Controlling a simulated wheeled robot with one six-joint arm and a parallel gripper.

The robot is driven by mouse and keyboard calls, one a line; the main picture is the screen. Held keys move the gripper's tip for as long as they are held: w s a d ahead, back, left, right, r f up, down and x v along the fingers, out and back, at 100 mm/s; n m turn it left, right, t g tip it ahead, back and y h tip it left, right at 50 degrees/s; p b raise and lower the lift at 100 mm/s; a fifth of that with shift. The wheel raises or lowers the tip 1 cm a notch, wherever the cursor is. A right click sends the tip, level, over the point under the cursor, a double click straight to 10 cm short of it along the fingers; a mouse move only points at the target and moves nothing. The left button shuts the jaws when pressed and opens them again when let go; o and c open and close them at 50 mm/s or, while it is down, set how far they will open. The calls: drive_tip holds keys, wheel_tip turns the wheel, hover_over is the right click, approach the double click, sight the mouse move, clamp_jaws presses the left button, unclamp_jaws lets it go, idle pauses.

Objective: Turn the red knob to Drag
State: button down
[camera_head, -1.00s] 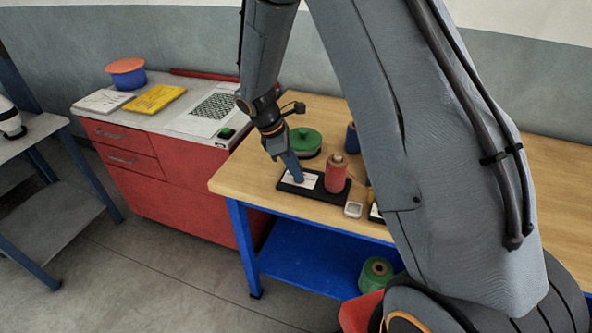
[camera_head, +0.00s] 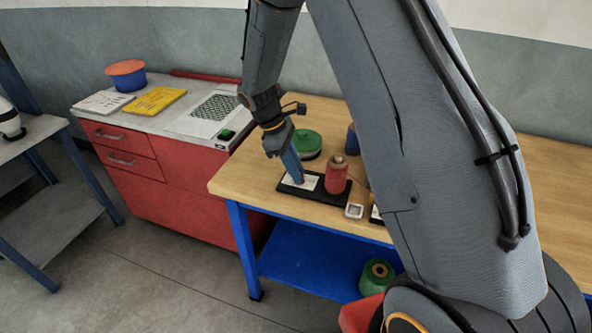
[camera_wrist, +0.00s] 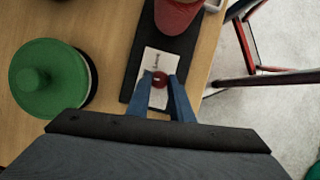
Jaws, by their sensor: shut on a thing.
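The red knob (camera_wrist: 159,79) sits on a white label card (camera_wrist: 158,63) on a black board (camera_wrist: 146,25) in the wrist view. My gripper (camera_wrist: 159,82) reaches down over it with blue fingers, one on each side, and is shut on the knob. In the head view my gripper (camera_head: 298,180) points down at the card (camera_head: 288,185) on the black board (camera_head: 328,199). The fingers mostly hide the knob there. I cannot read the card's lettering, so the knob's setting is unclear.
A red spool (camera_head: 336,175) stands on the board right beside the fingers. A green round-lidded thing (camera_head: 307,141) is behind. A small white dish (camera_head: 354,211) lies at the table's front edge. The wooden table (camera_head: 238,170) is clear on the left.

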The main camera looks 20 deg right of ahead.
drive_tip(key=c, duration=1.6)
unclamp_jaws()
drive_tip(key=shift+b+v, duration=1.2)
drive_tip(key=shift+v, duration=2.7)
drive_tip(key=shift+s, duration=0.1)
